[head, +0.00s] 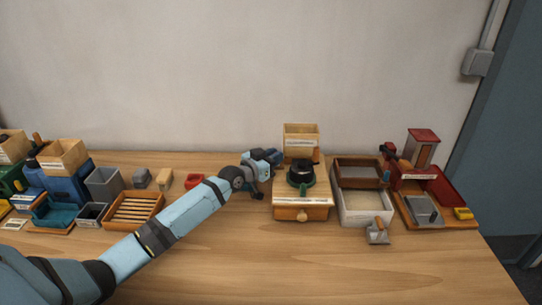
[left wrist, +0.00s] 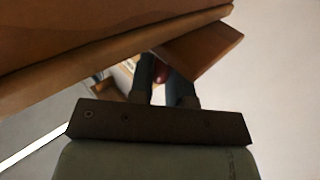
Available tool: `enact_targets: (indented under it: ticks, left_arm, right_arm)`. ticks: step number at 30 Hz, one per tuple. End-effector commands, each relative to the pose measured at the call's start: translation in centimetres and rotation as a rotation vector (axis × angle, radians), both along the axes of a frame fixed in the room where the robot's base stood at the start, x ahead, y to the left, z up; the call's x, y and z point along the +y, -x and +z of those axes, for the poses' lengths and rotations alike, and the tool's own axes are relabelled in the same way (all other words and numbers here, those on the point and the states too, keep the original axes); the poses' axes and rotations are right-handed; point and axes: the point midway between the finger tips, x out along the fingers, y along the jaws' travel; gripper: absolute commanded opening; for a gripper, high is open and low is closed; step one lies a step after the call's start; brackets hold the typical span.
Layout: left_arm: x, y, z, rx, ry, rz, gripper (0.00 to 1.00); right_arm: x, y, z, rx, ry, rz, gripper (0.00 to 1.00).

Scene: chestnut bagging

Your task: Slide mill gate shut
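A wooden box with a front drawer knob, which looks like the mill (head: 302,211), stands right of centre on the table in the head view. It carries a black, green-ringed top (head: 300,174). My left gripper (head: 277,157) is at its back left, partly hidden by its own wrist. In the left wrist view my two dark fingers (left wrist: 166,82) stand apart, with a small dark red rounded piece (left wrist: 160,72) between their tips. Whether they grip it is unclear. A brown wooden block (left wrist: 203,45) is close to the right finger. I cannot make out the gate for certain. My right gripper is not in view.
A tan open box (head: 301,130) stands behind the mill. A pale tray (head: 362,219) with a scoop (head: 377,232) and a red-roofed stand (head: 422,136) are to the right. A slatted wooden crate (head: 151,197) and several bins stand left. The table's front is clear.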

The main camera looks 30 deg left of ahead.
Motion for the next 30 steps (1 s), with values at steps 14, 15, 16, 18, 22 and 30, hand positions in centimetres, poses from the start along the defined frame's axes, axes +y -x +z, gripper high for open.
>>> enact_targets:
  ticks: [14,15,16,18,22,30]
  left_arm:
    - [0.0,0.5,-0.1,0.000,0.001,-0.002,0.42]
    - [0.1,0.9,-0.1,0.001,0.002,-0.002,0.42]
    - [0.2,1.3,-0.1,0.001,0.002,-0.001,0.42]
    - [0.5,2.4,-0.1,0.002,0.001,-0.002,0.42]
    - [1.1,5.1,-0.2,0.003,-0.001,-0.003,0.42]
    - [2.3,10.5,-0.1,0.001,0.000,-0.003,0.42]
  right_arm:
    - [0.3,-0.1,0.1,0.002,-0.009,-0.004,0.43]
    - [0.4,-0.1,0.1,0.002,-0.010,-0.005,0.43]
    - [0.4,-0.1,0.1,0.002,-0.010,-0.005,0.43]
    - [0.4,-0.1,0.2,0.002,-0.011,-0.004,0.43]
    - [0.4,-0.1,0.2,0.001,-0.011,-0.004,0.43]
    - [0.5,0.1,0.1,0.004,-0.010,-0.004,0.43]
